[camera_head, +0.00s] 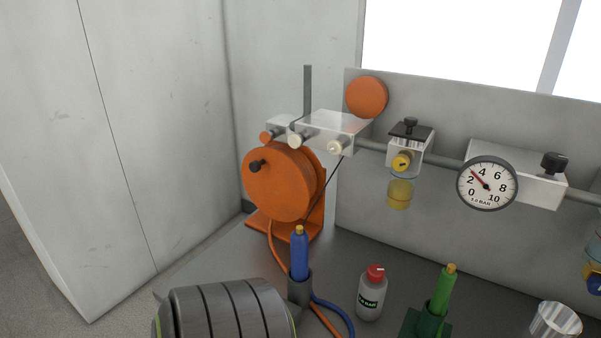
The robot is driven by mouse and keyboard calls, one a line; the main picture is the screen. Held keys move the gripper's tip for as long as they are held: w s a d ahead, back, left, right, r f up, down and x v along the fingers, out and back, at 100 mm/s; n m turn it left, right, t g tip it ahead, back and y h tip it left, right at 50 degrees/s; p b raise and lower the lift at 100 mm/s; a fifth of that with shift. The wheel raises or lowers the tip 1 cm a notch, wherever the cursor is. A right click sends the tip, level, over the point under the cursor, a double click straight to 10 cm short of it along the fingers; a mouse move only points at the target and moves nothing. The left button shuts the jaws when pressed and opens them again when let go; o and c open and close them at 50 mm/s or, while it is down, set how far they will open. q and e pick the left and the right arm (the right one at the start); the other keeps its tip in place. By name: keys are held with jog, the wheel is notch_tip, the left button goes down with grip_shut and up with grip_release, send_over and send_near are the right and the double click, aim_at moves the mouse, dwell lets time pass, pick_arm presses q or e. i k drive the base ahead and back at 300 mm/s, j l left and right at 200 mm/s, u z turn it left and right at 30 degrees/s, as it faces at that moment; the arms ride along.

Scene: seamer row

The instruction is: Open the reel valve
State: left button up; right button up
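The orange hose reel (275,185) stands at the back left on an orange bracket, with a black crank knob (257,166) on its face. Above it, a pale valve block (328,127) sits on the pipe with several round ends facing me. A grey lever (307,90) stands upright at the block. A round orange disc (367,97) is right of the lever, above the block. I cannot tell for certain which part is the reel valve's handle. Neither of my grippers is in view.
A blue-handled tool (299,255), a red-capped bottle (371,292), a green-handled tool (443,290) and a clear glass (555,320) stand on the bench. A ribbed grey cylinder (225,312) fills the front left. A gauge (487,183) and regulator (403,160) hang on the pipe.

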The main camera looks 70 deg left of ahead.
aim_at(265, 137)
jog(key=u, duration=2.25)
jog(key=i+j, duration=0.15)
jog(key=i+z, duration=0.05)
